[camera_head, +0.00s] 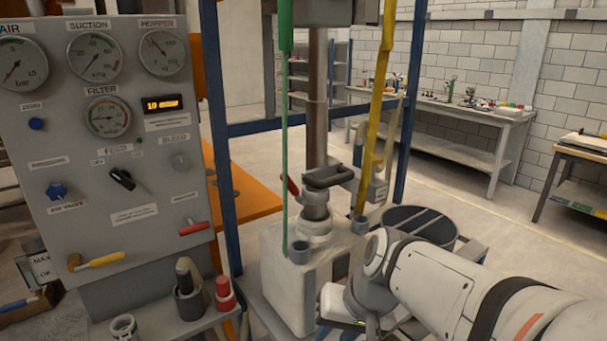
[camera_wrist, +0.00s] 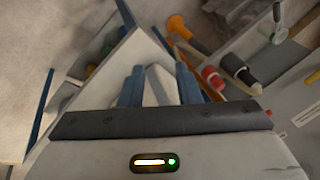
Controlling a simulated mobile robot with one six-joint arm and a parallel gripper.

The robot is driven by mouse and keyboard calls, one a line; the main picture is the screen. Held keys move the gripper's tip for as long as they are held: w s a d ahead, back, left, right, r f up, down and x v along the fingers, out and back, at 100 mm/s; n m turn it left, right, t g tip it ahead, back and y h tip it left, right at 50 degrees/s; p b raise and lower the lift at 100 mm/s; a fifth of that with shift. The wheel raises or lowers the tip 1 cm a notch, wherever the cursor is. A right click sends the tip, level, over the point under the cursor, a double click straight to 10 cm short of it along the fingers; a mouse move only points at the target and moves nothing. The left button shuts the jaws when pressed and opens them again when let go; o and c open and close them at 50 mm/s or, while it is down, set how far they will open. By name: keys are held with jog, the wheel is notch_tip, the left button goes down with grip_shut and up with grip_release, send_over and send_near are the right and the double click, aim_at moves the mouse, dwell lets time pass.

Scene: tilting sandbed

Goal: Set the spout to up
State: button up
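I cannot pick out the spout for certain in either view. In the head view a dark looped handle (camera_head: 329,177) sits on a fitting at the foot of the vertical brown pipe (camera_head: 317,95), above a pale machine body (camera_head: 285,265). A small red lever (camera_head: 293,186) is beside it. My arm comes in from the lower right, with its wrist low beside the machine body; the fingertips are not clear there. In the wrist view my gripper (camera_wrist: 160,88) is open, its two blue fingers apart. A pale, angled surface shows between them; whether they touch it cannot be told.
A grey gauge panel (camera_head: 120,215) with knobs and levers stands at left. Dark and red plugs (camera_head: 224,292) stand on a shelf below it. Blue posts (camera_head: 222,150) and a yellow pipe (camera_head: 380,100) frame the machine. A dark round bin (camera_head: 425,222) stands behind my arm. Open floor lies at right.

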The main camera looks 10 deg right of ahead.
jog(key=shift+o, duration=0.8)
jog(key=w+a+r+m+t+y+p, duration=0.1)
jog(key=w+r+m+y, duration=0.1)
jog(key=w+r, duration=0.2)
jog(key=shift+w+y, duration=0.4)
jog(key=shift+w, duration=0.25)
jog(key=m+t+y+p, duration=0.1)
jog(key=m+t+p, duration=0.3)
jog(key=m+t, duration=0.55)
send_near(340, 180)
jog(key=x, duration=0.3)
jog(key=shift+n, duration=0.45)
jog(key=p+x, duration=0.1)
jog(key=x, duration=0.7)
jog(key=shift+f+p, duration=0.1)
jog(key=shift+p, duration=0.3)
jog(key=shift+c, duration=0.2)
grip_shut()
